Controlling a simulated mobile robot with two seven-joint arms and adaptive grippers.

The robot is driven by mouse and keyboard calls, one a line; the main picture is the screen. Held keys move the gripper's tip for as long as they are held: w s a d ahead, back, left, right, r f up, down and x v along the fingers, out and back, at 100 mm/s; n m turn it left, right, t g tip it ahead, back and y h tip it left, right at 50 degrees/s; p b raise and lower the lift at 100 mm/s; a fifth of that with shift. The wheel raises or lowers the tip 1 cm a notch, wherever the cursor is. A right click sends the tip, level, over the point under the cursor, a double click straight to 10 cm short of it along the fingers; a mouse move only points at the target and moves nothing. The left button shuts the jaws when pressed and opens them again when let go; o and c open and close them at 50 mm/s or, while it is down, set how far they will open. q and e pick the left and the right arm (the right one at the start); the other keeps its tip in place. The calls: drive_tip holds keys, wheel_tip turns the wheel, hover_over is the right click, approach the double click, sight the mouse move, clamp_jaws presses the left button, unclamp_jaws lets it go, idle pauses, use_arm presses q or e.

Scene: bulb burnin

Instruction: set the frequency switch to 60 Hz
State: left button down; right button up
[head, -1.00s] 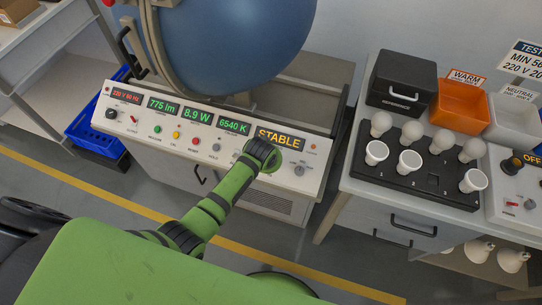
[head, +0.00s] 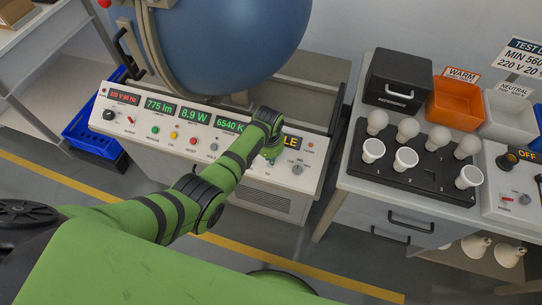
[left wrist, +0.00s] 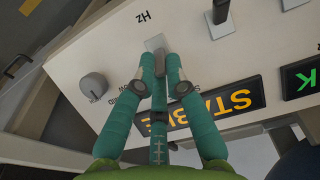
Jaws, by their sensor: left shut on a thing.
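The control panel (head: 165,140) runs across the bench front. Its red display (head: 122,97) shows a voltage and a frequency, but the frequency digits are too small to read surely. In the left wrist view the frequency switch (left wrist: 155,42) is a pale small part on the panel below an upside-down "Hz" label. My left gripper (left wrist: 158,56), with teal fingers, is shut on the switch. Its fingertips hide part of it. In the head view my green left arm covers much of the STABLE display, and the gripper (head: 270,157) is mostly hidden. My right gripper is not seen.
A grey knob (left wrist: 92,87) sits beside the gripper, and a black lever (left wrist: 220,12) stands on its other side. A blue sphere (head: 235,40) stands behind the panel. A bulb tray (head: 418,172) lies on the bench at right.

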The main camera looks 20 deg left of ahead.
use_arm(q)
drive_tip(key=shift+a, duration=0.15)
drive_tip(key=c, duration=1.6)
unclamp_jaws()
drive_tip(key=shift+w, duration=0.1)
wheel_tip(320, 180, up, 12)
drive_tip(key=s, duration=0.1)
drive_tip(key=shift+s, duration=0.2)
drive_tip(key=shift+f, duration=0.1)
